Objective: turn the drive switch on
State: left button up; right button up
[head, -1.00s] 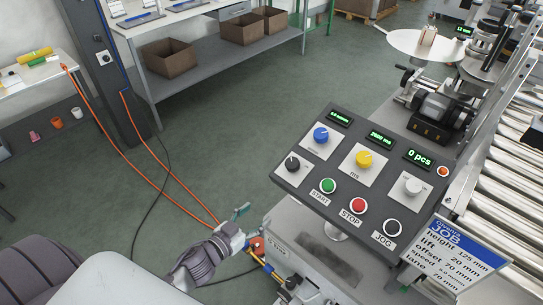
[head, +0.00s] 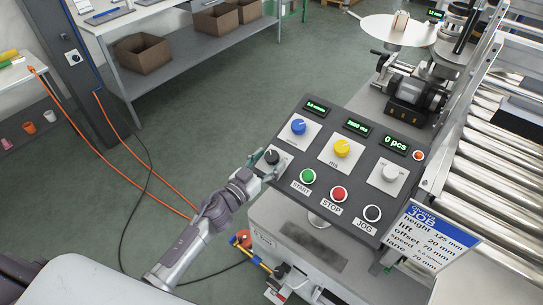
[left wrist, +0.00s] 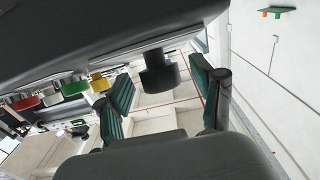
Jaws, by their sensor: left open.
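The control panel (head: 322,180) is a dark sloped box with several knobs, buttons and green displays. A black rotary knob (head: 271,157) on a pale plate sits at its lower left corner; its label is not readable. It also shows in the left wrist view as a dark stub (left wrist: 158,76). My left gripper (head: 263,167) is at this knob. In the left wrist view its teal-padded fingers (left wrist: 162,94) are apart, with the knob between their tips and a gap on each side. My right gripper is not in view.
Near the black knob are a blue knob (head: 298,127), a yellow knob (head: 342,148) and the green START button (head: 308,176). The red STOP button (head: 339,194) and a grey knob (head: 390,173) lie farther right. A job card (head: 433,240) stands at the panel's right edge.

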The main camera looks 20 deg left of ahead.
pick_arm(q)
jog(key=shift+w+d, duration=0.3)
jog(key=shift+w, duration=0.35)
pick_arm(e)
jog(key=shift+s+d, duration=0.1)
pick_arm(q)
jog(key=c, duration=1.2)
jog(key=shift+o, duration=0.2)
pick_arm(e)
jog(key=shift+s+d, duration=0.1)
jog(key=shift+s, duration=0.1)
